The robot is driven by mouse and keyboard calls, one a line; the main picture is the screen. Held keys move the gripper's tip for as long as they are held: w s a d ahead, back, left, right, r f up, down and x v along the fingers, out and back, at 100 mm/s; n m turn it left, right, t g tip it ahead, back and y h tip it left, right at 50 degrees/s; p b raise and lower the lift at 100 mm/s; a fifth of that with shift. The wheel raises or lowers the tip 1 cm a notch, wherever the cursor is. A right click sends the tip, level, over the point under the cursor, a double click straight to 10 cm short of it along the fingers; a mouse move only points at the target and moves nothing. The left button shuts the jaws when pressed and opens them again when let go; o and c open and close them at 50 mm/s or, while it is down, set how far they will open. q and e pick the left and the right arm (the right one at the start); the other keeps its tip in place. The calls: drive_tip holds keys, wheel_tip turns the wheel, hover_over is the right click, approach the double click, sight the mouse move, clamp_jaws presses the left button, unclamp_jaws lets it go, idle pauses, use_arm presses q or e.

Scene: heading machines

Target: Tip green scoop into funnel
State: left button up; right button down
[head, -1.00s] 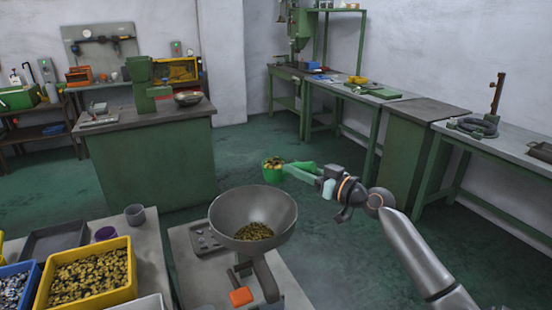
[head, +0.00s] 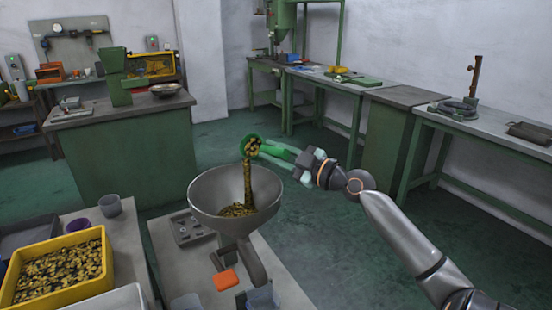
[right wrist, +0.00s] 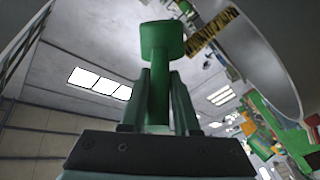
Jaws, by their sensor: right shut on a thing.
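The green scoop (head: 254,144) is tipped on its side above the right rim of the grey funnel (head: 270,185). A stream of small brass-coloured pieces (head: 247,185) falls from it into the funnel, where more pieces lie. My right gripper (head: 298,163) is shut on the scoop's handle, to the right of the funnel. In the right wrist view the scoop (right wrist: 162,45) stands out between the two fingers (right wrist: 160,100), with the stream and the funnel's side (right wrist: 262,50) beyond. My left gripper is not in view.
A yellow bin (head: 105,245) of brass-coloured pieces stands at the lower left, near a grey cup (head: 110,205) and a purple cup (head: 78,224). An orange block (head: 226,279) is below the funnel. Green workbenches stand behind; the floor between is clear.

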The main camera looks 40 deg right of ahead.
use_arm(q)
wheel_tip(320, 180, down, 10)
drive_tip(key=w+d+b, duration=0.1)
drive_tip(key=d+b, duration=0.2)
drive_tip(key=b, duration=1)
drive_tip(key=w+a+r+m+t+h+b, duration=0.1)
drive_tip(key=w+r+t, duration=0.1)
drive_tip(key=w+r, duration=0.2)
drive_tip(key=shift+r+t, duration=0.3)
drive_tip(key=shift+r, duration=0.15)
use_arm(e)
drive_tip(key=f+n, duration=0.1)
drive_tip(key=n, duration=0.1)
drive_tip(key=a+n, duration=0.1)
drive_tip(key=n, duration=0.2)
drive_tip(key=a+f+n+y, duration=0.1)
drive_tip(key=n, duration=0.2)
drive_tip(key=shift+s+a+f, duration=0.1)
drive_tip(key=shift+s+f, duration=0.15)
drive_tip(key=shift+f, duration=0.05)
